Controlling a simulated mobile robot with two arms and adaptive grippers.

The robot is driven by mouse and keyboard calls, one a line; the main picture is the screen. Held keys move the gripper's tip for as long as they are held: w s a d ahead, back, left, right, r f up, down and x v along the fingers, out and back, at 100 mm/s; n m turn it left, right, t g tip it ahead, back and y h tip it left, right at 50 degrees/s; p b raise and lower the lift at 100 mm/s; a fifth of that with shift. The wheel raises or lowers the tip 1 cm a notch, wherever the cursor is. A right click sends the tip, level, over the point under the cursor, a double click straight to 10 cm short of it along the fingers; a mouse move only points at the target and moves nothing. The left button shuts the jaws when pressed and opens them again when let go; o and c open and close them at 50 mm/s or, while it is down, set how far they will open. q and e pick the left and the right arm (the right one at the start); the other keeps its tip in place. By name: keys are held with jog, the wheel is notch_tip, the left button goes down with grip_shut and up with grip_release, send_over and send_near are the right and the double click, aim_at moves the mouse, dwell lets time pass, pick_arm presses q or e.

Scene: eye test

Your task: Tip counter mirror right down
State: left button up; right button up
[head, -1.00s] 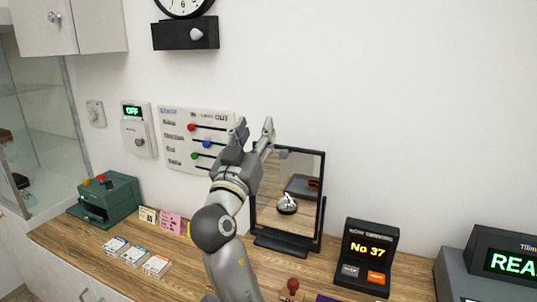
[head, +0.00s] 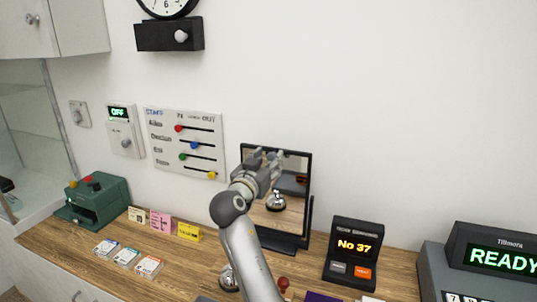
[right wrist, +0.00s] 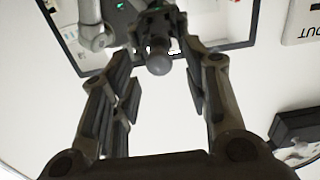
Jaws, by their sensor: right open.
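The counter mirror (head: 307,195), a black-framed upright panel on a dark base, stands on the wooden counter against the wall; its glass reflects a silver bell. My right gripper (head: 267,156) is open in front of the mirror's upper part and hides part of the top of its frame and glass. In the right wrist view the gripper's fingers (right wrist: 160,88) are spread apart. A round grey knob (right wrist: 159,62) at the mirror's frame shows between them, with a visible gap on either side. The mirror frame (right wrist: 240,43) also shows there. My left gripper is not in view.
A number display (head: 354,250) stands right of the mirror, with a till (head: 455,255) farther right. Small cards (head: 188,231) and a green machine (head: 92,203) lie to the left. A slider board (head: 186,143) hangs on the wall. A bell (head: 228,278) sits beside my right arm.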

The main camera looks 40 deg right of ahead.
jog(key=shift+w+d, duration=0.2)
jog(key=shift+d, duration=0.25)
grip_shut()
jog(key=shift+f, duration=0.1)
